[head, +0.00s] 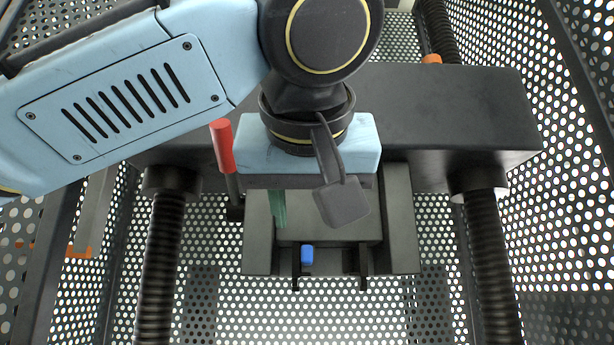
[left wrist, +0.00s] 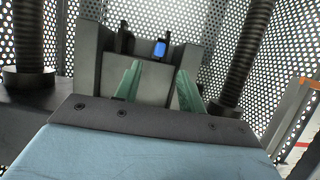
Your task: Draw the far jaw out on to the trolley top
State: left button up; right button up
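My left gripper (head: 306,222) reaches down in front of the frame's dark grip housing (head: 401,225). Its green fingers stand apart in the left wrist view (left wrist: 159,68), with nothing seen held between them. In the head view one finger shows; the other is hidden behind a dark square part at my wrist. A paler grey block (left wrist: 150,88) lies beyond the fingers, inside the housing. Past it are two dark prongs and a small blue piece (head: 307,255). I cannot tell which part is the far jaw. No trolley top can be made out. My right gripper is not in view.
A dark crosshead (head: 455,110) spans the frame behind my wrist. Threaded columns stand left (head: 163,265) and right (head: 492,255) of the housing. A red-handled lever (head: 222,145) rises close to the gripper's left. Perforated guards (head: 535,145) close in the sides.

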pick_arm(q)
jog(key=p+x, duration=0.2)
jog(key=x, duration=0.6)
jog(key=shift+w, duration=0.3)
jog(key=shift+w+f+p, duration=0.2)
jog(key=shift+w+p, duration=0.05)
jog(key=shift+p, duration=0.05)
jog(key=shift+c, duration=0.4)
grip_shut()
jog(key=shift+r, duration=0.1)
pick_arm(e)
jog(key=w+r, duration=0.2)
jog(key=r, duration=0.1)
pick_arm(q)
jog(key=shift+s+b, duration=0.85)
jog(key=shift+s, duration=0.4)
jog(key=b, duration=0.4)
send_near(306, 248)
notch_tip(306, 248, down, 4)
jog(key=shift+w+r, duration=0.15)
jog(key=shift+r, duration=0.1)
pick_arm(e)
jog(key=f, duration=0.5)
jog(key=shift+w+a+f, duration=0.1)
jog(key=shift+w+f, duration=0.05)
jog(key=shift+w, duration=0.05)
